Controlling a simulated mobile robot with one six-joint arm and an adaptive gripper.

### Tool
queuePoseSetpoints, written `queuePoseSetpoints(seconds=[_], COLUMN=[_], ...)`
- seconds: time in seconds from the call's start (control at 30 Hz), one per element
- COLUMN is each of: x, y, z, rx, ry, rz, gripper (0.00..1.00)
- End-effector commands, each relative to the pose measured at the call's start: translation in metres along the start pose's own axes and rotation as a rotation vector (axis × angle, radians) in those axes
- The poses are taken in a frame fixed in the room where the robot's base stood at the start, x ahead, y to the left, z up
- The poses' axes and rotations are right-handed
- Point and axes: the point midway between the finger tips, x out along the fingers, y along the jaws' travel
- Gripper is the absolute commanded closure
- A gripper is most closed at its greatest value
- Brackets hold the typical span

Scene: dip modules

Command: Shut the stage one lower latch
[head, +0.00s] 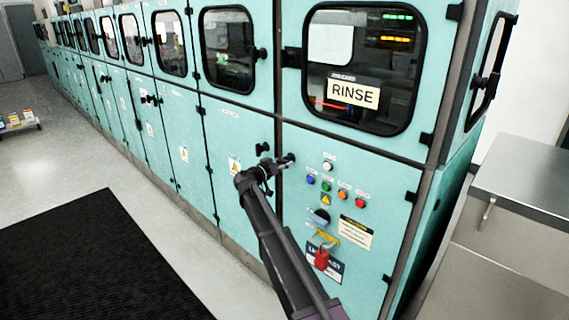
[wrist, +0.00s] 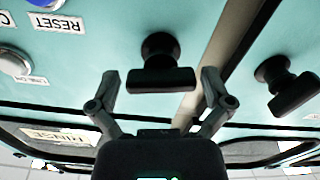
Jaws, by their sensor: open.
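Two black T-shaped latches show on the teal lower panels. One latch, on the panel with the buttons, is in the middle of the wrist view (wrist: 160,78) and beside my gripper in the head view (head: 289,158). The wrist view is upside down, and this latch's crossbar lies level there. My gripper (head: 268,170) is open, with one fingertip to each side of this latch in the wrist view (wrist: 159,84). I cannot tell whether they touch it. The other latch (head: 262,149) is across the grey post, at the right of the wrist view (wrist: 285,85). No label names either latch.
Several coloured buttons (head: 326,187) and a red padlock (head: 321,259) are right of and below my gripper. A RINSE card (head: 353,93) hangs in the window above. The floor by the black mat (head: 90,260) is clear.

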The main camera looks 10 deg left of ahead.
Motion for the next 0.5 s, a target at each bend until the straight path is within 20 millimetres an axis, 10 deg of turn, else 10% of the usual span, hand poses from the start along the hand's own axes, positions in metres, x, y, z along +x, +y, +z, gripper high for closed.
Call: queuePoseSetpoints(seconds=[0.23,0.5], x=[0.0,-0.0001], y=[-0.0001,0.0], z=[0.0,0.0], rx=[0.0,0.0], ry=[0.0,0.0], rz=[0.0,0.0], gripper=[0.0,0.65])
